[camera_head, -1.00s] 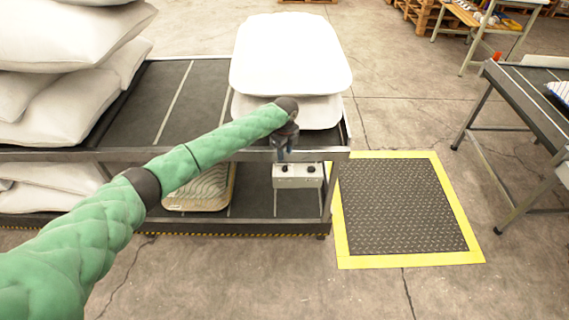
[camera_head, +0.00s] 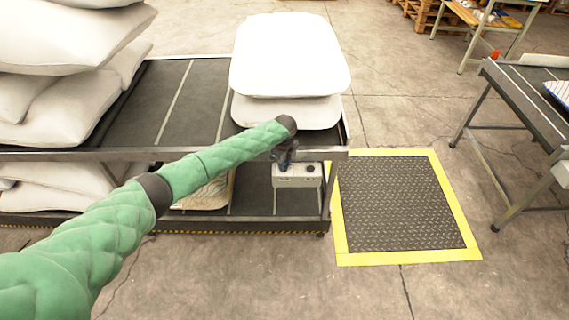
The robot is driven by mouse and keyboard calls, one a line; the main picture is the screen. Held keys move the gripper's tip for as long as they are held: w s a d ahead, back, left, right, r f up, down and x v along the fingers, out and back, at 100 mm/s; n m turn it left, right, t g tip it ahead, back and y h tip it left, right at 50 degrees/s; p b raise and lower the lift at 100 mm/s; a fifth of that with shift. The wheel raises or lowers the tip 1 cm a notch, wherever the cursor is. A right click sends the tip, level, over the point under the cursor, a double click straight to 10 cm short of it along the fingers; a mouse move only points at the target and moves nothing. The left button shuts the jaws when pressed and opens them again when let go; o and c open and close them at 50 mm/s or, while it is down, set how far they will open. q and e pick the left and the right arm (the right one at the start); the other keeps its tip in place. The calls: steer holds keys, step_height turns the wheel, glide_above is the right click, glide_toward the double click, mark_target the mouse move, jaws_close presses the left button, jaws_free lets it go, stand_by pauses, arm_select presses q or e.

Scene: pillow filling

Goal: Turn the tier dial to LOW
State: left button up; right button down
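A small pale grey control box (camera_head: 297,181) with dark dials stands at the front right of the dark rack. Its right dial (camera_head: 310,169) shows as a small dark knob. The left dial is hidden behind my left gripper. My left gripper (camera_head: 283,164) points down at the left part of the box, at or just above the place of that dial. I cannot tell whether it touches the dial or whether its fingers are open or shut. The dial markings are too small to read. My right gripper is out of view.
White pillows (camera_head: 290,55) lie on the rack's top right, just behind the box. More pillows (camera_head: 60,45) are stacked at the left. The rack's front rail (camera_head: 240,155) runs near my wrist. A yellow-edged floor mat (camera_head: 400,203) lies to the right.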

arm_select(q)
steer(key=shift+c, duration=0.6)
steer(key=shift+n, duration=0.3)
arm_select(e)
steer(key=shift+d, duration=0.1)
arm_select(q)
steer(key=shift+n, duration=1)
steer(key=n+p, duration=0.1)
steer(key=n, duration=0.1)
steer(key=shift+r+n, duration=0.1)
steer(key=shift+n, duration=1.2)
steer(key=n+p, duration=0.1)
steer(key=n, duration=0.1)
steer(key=shift+n, duration=0.3)
steer(key=n+p, duration=0.2)
steer(key=n, duration=0.4)
steer(key=shift+p, duration=0.35)
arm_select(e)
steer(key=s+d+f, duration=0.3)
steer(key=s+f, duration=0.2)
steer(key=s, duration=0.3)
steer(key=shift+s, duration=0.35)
